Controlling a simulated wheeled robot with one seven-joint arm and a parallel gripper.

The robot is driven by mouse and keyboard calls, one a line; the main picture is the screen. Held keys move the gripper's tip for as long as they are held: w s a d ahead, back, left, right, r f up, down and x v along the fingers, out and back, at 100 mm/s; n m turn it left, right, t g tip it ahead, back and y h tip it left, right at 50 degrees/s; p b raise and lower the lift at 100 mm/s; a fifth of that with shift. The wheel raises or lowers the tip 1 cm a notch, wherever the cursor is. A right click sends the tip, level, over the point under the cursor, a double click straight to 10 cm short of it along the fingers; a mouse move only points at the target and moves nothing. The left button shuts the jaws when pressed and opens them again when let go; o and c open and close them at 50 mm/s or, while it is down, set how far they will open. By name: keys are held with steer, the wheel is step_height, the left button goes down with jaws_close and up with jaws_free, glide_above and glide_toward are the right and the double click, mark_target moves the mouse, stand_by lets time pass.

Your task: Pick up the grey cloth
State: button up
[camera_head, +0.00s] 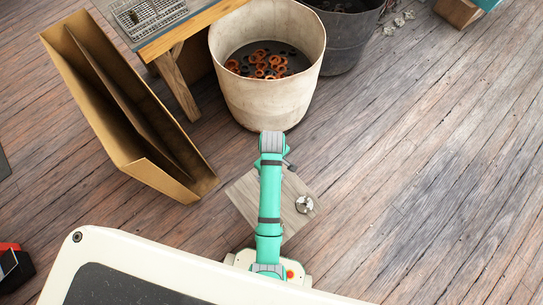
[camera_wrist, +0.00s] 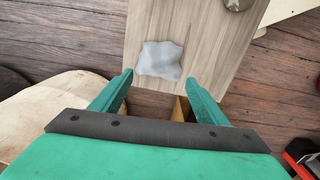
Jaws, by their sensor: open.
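The grey cloth (camera_wrist: 160,60) shows in the wrist view as a small, crumpled light-grey square. It lies flat on a pale wooden board (camera_wrist: 222,50), near the board's edge. My gripper (camera_wrist: 160,80) is open, with its two teal fingers apart and nothing between them. The cloth appears just beyond and between the fingertips; I cannot tell the height gap. In the head view my arm covers part of the board (camera_head: 302,188), and the cloth is hidden there.
A round metal piece (camera_head: 304,204) sits on the board. A cream bucket (camera_head: 266,100) with orange and dark rings stands beyond the arm, with a dark bucket (camera_head: 345,40) behind it. An open cardboard box (camera_head: 165,175) stands left. Plank floor at right is clear.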

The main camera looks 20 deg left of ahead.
steer(key=f, duration=1)
steer(key=shift+w+a+f, duration=0.15)
steer(key=shift+w+f, duration=0.05)
steer(key=c, duration=1.1)
